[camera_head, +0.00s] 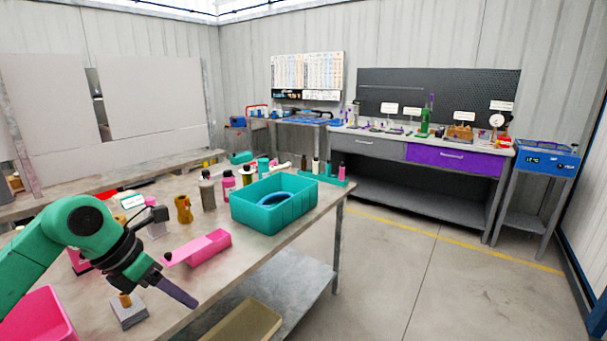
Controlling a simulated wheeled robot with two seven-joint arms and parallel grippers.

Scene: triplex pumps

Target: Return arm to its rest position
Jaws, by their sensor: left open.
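My left arm (72,228) is green and comes in from the left over the near end of the workbench (275,243). Its dark left gripper (168,287) points down and to the right above the bench. It is open, and I see nothing between its fingers. A small grey block with an orange top (128,312) is just below and left of the gripper in the picture. Whether they touch cannot be told. My right gripper is not in view.
A teal bin (275,212) with a blue ring inside stands mid-bench. A pink tray (208,246) lies right of the gripper, a pink bin (35,318) at lower left. Bottles (207,192) stand behind. A bench with a purple drawer (452,158) is at the back. The right floor is clear.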

